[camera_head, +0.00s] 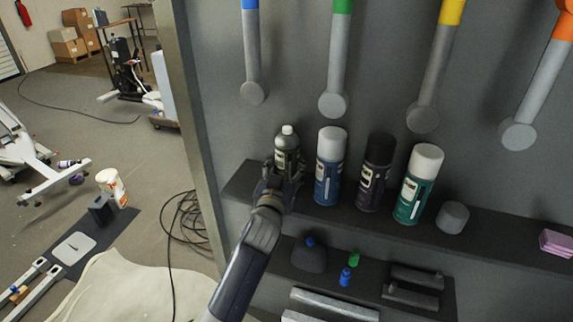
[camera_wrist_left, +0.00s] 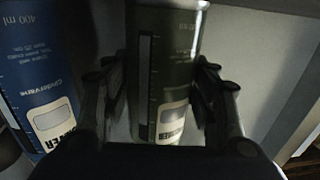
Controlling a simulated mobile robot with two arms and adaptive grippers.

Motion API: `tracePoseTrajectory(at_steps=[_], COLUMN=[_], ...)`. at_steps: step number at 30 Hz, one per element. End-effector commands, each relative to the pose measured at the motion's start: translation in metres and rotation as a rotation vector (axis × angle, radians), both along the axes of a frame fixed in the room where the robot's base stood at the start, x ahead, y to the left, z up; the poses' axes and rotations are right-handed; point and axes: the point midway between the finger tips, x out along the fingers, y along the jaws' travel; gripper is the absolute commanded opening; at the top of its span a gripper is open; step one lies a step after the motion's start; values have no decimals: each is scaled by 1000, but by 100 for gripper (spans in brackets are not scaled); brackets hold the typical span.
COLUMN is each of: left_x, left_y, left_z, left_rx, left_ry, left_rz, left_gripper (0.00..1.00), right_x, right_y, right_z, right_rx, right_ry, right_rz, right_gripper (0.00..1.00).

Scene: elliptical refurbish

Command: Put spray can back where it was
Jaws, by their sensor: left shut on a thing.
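A dark olive spray can (camera_head: 288,146) with a white nozzle is at the left end of the dark shelf (camera_head: 480,232), upright, left of a blue can (camera_head: 329,170). My left gripper (camera_head: 284,174) is shut on its lower body. In the left wrist view the olive can (camera_wrist_left: 165,70) stands between the two fingers of my left gripper (camera_wrist_left: 160,105), with the blue can (camera_wrist_left: 35,75) close on the left. The can's base is hidden behind the gripper, so I cannot tell whether it touches the shelf. My right gripper is not in view.
A black-capped can (camera_head: 375,175), a teal can (camera_head: 418,185) and a grey cylinder (camera_head: 453,217) stand further right on the shelf. Long-handled tools (camera_head: 334,70) hang above. A lower shelf (camera_head: 370,272) holds small items. Black cables (camera_head: 190,218) lie on the floor.

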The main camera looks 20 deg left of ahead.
Motion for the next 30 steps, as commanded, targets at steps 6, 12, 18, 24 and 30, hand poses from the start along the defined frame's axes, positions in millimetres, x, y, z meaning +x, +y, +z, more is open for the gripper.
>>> tracePoseTrajectory(at_steps=[6, 12, 18, 24, 30], left_x=[0, 0, 0, -8, -43], left_y=[0, 0, 0, -1, -4], left_z=[-4, -3, -2, -2, -4], left_rx=[0, 0, 0, -1, -2], left_ry=[0, 1, 1, 2, 2], left_rz=[0, 0, 0, 0, 0], left_gripper=[56, 73, 73, 73, 73], right_x=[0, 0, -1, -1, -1], right_y=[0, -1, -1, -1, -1], right_z=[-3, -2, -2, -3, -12], right_rx=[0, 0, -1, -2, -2], right_ry=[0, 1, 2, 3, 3], right_rz=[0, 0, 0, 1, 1], right_gripper=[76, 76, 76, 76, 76])
